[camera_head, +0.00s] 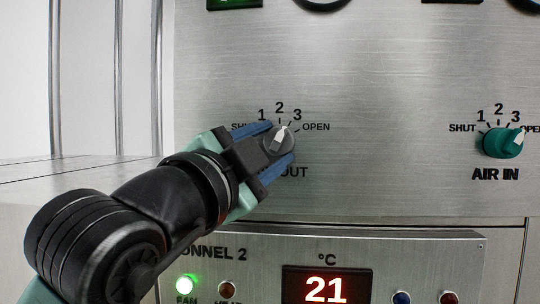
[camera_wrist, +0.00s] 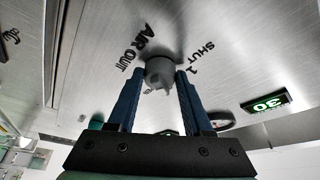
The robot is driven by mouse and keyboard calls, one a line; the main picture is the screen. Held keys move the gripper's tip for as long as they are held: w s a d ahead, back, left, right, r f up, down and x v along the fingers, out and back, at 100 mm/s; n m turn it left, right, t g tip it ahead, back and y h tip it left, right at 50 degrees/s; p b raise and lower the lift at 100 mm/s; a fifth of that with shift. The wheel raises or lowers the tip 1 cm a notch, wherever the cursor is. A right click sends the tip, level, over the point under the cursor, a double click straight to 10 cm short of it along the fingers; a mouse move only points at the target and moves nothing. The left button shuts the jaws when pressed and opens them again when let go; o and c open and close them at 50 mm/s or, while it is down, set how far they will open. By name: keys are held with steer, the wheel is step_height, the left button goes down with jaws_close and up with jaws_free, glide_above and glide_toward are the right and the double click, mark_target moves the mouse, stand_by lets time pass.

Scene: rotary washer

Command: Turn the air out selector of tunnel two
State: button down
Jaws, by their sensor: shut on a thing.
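The air out selector (camera_head: 281,138) is a grey knob with a white pointer on the brushed steel panel above the "TUNNEL 2" box. Its pointer leans up and slightly right, between the 2 and 3 marks as far as I can tell. My gripper (camera_head: 281,141) comes from the lower left, with one blue finger on each side of the knob, shut on it. My arm covers part of the "SHUT" and "AIR OUT" lettering. In the wrist view the grey selector (camera_wrist: 159,72) sits between the blue fingertips of my gripper (camera_wrist: 160,77).
A green air in selector (camera_head: 502,143) is at the right, clear of my gripper. Below, the tunnel 2 box (camera_head: 385,255) juts out with a red display (camera_head: 326,288) reading 21 and a lit green fan lamp (camera_head: 186,285). The panel between the selectors is bare.

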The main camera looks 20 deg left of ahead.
steer(key=shift+m, duration=0.5)
steer(key=shift+c, duration=1.6)
jaws_free()
